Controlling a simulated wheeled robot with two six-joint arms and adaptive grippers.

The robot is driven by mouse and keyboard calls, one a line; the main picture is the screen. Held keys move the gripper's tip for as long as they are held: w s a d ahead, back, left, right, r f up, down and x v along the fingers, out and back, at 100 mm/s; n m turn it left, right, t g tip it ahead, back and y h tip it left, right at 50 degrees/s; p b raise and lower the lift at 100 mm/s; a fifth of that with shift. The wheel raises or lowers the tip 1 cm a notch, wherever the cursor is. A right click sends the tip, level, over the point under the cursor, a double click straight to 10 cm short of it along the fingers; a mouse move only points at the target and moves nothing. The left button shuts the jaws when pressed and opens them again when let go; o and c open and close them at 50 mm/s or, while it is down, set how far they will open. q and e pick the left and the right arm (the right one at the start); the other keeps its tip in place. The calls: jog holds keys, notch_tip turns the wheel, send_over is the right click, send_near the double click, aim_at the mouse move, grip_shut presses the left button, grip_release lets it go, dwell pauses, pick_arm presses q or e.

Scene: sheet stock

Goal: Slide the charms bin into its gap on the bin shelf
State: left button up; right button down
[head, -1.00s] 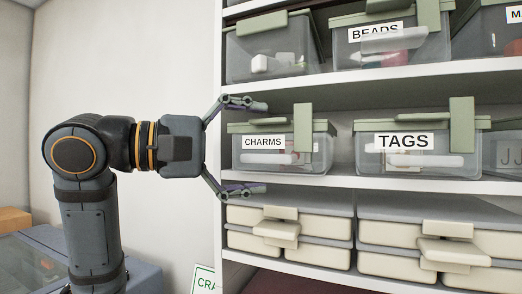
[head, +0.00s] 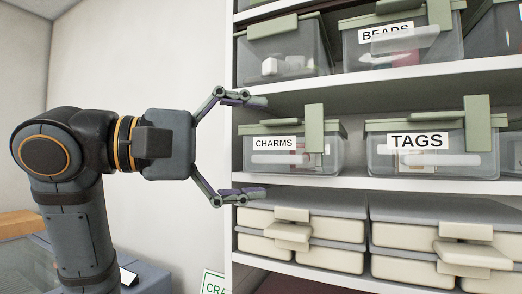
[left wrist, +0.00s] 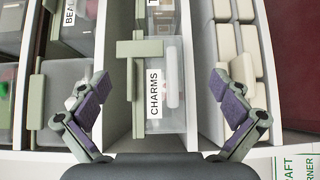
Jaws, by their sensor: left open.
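The charms bin (head: 262,160) is a clear box with a green lid and a CHARMS label. It stands upright on the middle board of the bin shelf (head: 375,183), at the left end, beside the tags bin (head: 385,158). In the left wrist view the charms bin (left wrist: 152,110) lies between my finger pads, its label facing the camera. My left gripper (head: 262,147) is open at the shelf's left side, one finger above and one below the level of the bin. No contact with the bin shows. My right gripper is in neither view.
Clear bins with green lids, one labelled BEADS (head: 385,45), stand on the board above. Cream drawer boxes (head: 300,235) fill the level below. A small gap separates the charms bin from the tags bin.

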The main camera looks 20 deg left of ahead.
pick_arm(q)
jog(key=shift+s, duration=1.1)
grip_shut()
dwell(0.9)
jog(key=shift+f, duration=0.1)
jog(key=shift+d+f+b, duration=0.35)
jog(key=shift+d+f, duration=0.35)
jog(key=shift+w, duration=0.15)
dwell(0.4)
